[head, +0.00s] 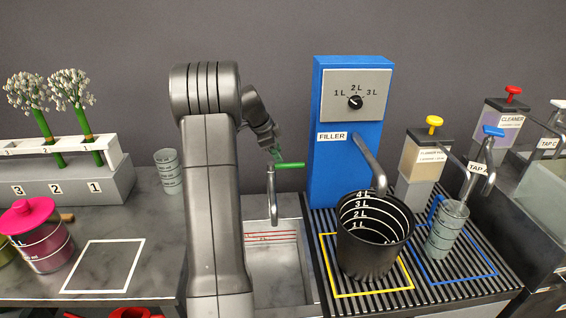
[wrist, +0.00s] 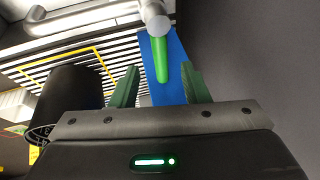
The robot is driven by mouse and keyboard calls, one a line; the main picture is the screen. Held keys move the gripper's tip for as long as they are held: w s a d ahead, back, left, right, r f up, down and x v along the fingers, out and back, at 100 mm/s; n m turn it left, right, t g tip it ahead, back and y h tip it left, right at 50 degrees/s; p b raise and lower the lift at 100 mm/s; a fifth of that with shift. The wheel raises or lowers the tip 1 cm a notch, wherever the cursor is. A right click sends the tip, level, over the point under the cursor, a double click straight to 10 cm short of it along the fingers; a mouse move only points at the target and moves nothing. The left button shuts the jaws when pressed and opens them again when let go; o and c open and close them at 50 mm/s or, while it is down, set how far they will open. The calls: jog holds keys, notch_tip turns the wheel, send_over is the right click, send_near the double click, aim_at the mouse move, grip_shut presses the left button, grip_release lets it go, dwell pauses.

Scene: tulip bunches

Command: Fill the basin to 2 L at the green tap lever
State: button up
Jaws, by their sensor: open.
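The green tap lever (head: 291,165) sticks out to the right from the top of a grey tap (head: 272,200) in the head view. Below the spout is the basin (head: 282,284), a pale sunken box with red level lines on its back wall. I cannot tell whether it holds water. My gripper (head: 276,153) is right above the lever's left part. In the wrist view, my gripper (wrist: 160,88) is open, and the green lever (wrist: 160,60) shows between and ahead of its two green fingers. I cannot tell whether they touch it.
A blue filler (head: 330,165) with a litre dial stands just right of the lever. A black bucket (head: 372,250) sits under its spout on a slatted drain. A measuring jug (head: 446,230) stands further right. A flower rack (head: 70,185) and pink-lidded pot (head: 38,240) are left.

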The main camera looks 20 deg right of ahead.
aim_at(284, 164)
jog(key=x, duration=0.5)
jog(key=shift+d+f, duration=0.15)
jog(key=shift+f, duration=0.15)
grip_shut()
